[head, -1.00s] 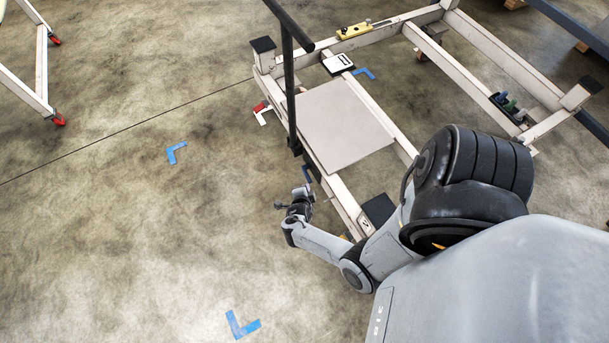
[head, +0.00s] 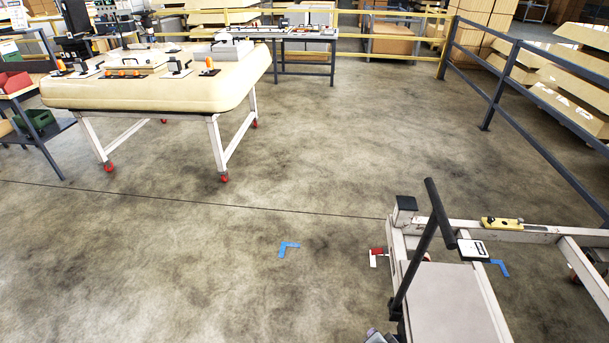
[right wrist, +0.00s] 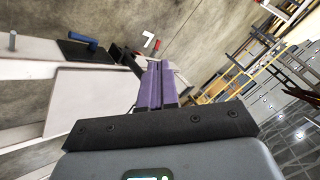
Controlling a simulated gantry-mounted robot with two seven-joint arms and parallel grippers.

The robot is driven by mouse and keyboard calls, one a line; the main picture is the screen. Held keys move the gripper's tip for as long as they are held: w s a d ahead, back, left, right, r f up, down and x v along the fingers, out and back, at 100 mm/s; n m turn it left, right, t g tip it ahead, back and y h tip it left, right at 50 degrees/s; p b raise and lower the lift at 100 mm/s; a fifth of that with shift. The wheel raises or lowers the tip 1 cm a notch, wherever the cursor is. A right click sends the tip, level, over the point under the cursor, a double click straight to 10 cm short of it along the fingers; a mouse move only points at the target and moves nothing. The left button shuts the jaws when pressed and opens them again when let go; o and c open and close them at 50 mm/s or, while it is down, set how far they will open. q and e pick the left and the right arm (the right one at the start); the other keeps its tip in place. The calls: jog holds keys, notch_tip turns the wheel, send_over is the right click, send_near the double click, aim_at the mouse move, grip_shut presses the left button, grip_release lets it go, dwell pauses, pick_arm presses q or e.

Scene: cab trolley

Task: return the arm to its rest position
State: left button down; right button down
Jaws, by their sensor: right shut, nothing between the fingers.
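My right gripper (right wrist: 157,84) shows in the right wrist view, its two purple fingers together with nothing between them. It is beside the white trolley (right wrist: 30,52), whose panel and rails fill the left of that view. In the head view the trolley (head: 450,300) is at the lower right, with a black upright handle (head: 425,250). Only a small grey piece of what looks like my right arm (head: 376,337) shows at the bottom edge. My left gripper is in neither view.
A wheeled table (head: 160,92) with a cream cab part and several tools stands at the upper left. A blue-grey railing (head: 497,88) runs along the right. The middle floor is open.

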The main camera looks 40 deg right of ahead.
jog(key=s+a+r+n+g+y, duration=0.2)
jog(key=s+a+r+n+y, duration=0.15)
jog(key=a+r+n, duration=0.5)
jog(key=s+a+r+n+g+y, duration=0.2)
jog(key=s+a+r+n, duration=0.2)
jog(key=a+r+n, duration=0.5)
notch_tip(320, 180, up, 37)
jog(key=n+p, duration=0.1)
jog(key=p, duration=3.7)
jog(key=shift+w+a+f+p, duration=0.15)
jog(key=shift+a+f+p, duration=0.05)
jog(key=shift+a+p, duration=0.2)
jog(key=shift+n, duration=0.25)
